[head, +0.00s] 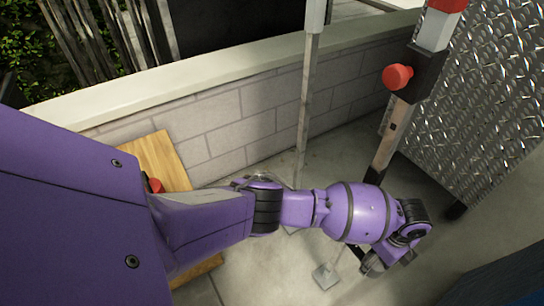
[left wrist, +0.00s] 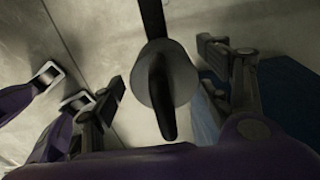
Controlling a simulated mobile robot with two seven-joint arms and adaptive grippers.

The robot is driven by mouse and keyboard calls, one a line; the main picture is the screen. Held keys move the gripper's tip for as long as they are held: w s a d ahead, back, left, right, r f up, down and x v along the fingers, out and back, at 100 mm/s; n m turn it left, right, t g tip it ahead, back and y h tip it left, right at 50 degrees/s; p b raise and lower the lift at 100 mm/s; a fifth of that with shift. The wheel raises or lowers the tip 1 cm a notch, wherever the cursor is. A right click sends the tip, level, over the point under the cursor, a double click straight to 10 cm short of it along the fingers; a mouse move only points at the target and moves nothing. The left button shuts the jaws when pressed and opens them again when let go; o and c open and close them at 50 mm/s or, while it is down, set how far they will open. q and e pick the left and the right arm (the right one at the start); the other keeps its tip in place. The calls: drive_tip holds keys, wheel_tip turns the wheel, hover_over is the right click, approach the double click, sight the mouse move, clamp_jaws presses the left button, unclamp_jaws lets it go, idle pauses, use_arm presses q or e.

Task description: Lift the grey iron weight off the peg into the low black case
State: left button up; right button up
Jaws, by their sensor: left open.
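In the left wrist view, a grey round piece (left wrist: 180,72) sits between the fingers of my left gripper (left wrist: 164,80), with a dark bar running up and down through its middle. It looks like the grey iron weight on its peg. The fingers are spread on either side of it; I cannot tell whether they touch it. In the head view my left gripper (head: 372,262) hangs low at the end of the purple arm, mostly hidden by its wrist, and the weight cannot be made out there. I cannot make out the low black case.
A post with a red knob (head: 397,77) stands beyond the gripper, near a diamond-plate metal panel (head: 490,110). A thin grey pole (head: 306,110) stands before a low brick wall (head: 235,120). A wooden board (head: 160,155) leans there. A dark blue surface (head: 510,285) lies lower right.

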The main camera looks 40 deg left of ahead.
use_arm(q)
drive_tip(key=shift+r, duration=0.1)
drive_tip(key=shift+c, duration=0.2)
drive_tip(key=c, duration=0.3)
clamp_jaws()
drive_tip(key=shift+w+d, duration=0.1)
use_arm(e)
drive_tip(key=shift+w, duration=0.2)
use_arm(q)
drive_tip(key=shift+r, duration=0.2)
